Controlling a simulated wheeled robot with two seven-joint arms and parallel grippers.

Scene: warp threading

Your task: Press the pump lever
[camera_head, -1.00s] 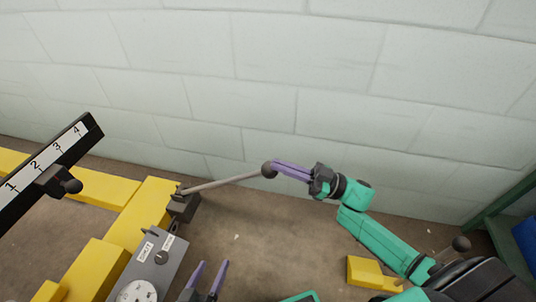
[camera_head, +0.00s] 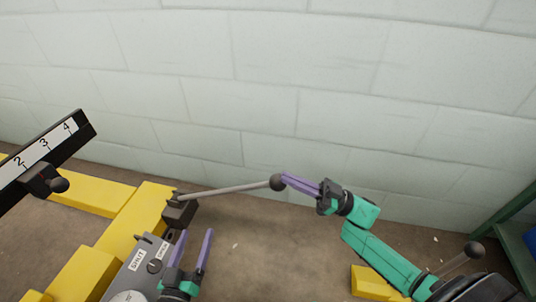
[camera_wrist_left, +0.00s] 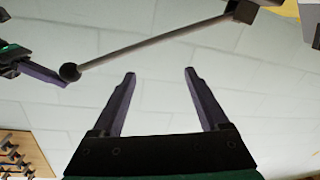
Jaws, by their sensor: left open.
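The pump lever (camera_head: 228,189) is a grey rod with a dark ball knob (camera_head: 277,182). It runs from a dark block (camera_head: 180,214) on the yellow frame, rising slightly to the right. My right gripper (camera_head: 284,180) has its purple fingertips at the knob, appearing to touch it; the fingers look close together with nothing between them. The lever also crosses the top of the left wrist view (camera_wrist_left: 150,43), with the right gripper (camera_wrist_left: 64,82) at its knob end. My left gripper (camera_head: 196,232) is open and empty, below the lever beside the grey panel; its spread fingers show in the wrist view (camera_wrist_left: 160,73).
A grey panel (camera_head: 138,277) with a dial and labels sits on the yellow frame (camera_head: 136,222). A black numbered scale (camera_head: 45,150) with a knobbed slider stands at left. A pale block wall (camera_head: 300,90) is behind. Floor between the arms is open.

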